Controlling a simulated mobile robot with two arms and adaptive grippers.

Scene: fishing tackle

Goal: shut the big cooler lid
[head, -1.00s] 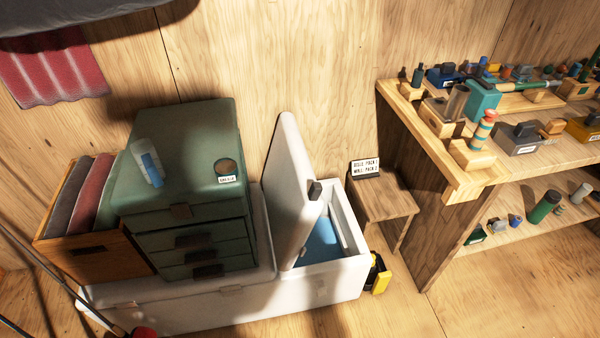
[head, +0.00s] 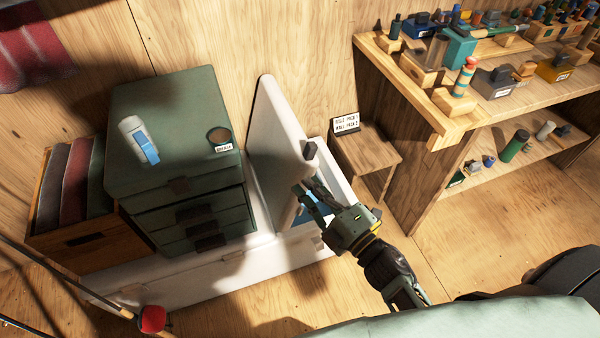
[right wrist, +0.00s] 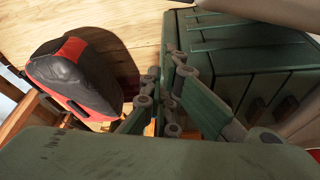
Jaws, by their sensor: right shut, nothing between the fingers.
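The white cooler lid (head: 275,135) stands open and nearly upright, leaning a little, with a dark catch (head: 309,150) on its right edge. The white cooler body (head: 290,256) sits on the floor below; its opening lies right of the lid, with something blue inside, mostly hidden by my arm. My right gripper (head: 306,192) is shut and empty, in front of the opening just below the catch. I cannot tell whether it touches the lid. Its fingers also show in the right wrist view (right wrist: 168,75). My left gripper is not in view.
A green drawer cabinet (head: 190,190) stands left of the lid, apparently on the cooler's closed part, with a wooden crate (head: 80,240) beside it. A small wooden stool (head: 370,150) with a sign and a loaded shelf bench (head: 400,95) stand right.

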